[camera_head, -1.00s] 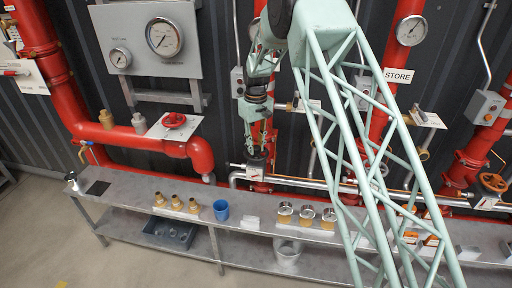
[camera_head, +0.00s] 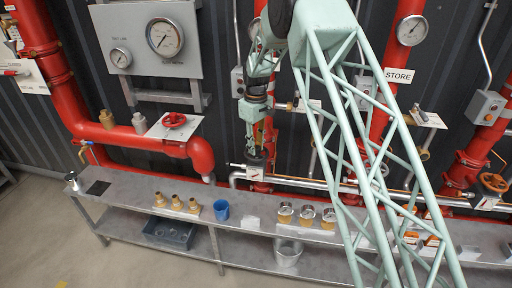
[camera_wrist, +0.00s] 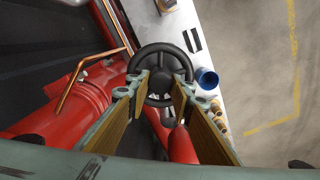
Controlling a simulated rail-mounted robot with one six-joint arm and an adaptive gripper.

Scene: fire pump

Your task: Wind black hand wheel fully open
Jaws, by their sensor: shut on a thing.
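The black hand wheel (camera_wrist: 160,60) shows in the wrist view, with its spokes and dark rim facing me. My gripper (camera_wrist: 154,92) has its two fingers with tan inner pads at either side of the wheel's lower part, shut on the wheel. The fingertips overlap the rim, and the exact contact is hard to see. In the head view my gripper (camera_head: 257,150) points down in front of a red vertical pipe, above the bench. The wheel there is small, dark and mostly hidden by the gripper.
A red hand wheel (camera_head: 174,120) on a white plate is to the left, and an orange wheel (camera_head: 493,182) to the far right. The bench holds brass fittings (camera_head: 177,201), a blue cup (camera_head: 221,210) and several round-topped pieces. A silver horizontal pipe (camera_head: 320,184) runs behind.

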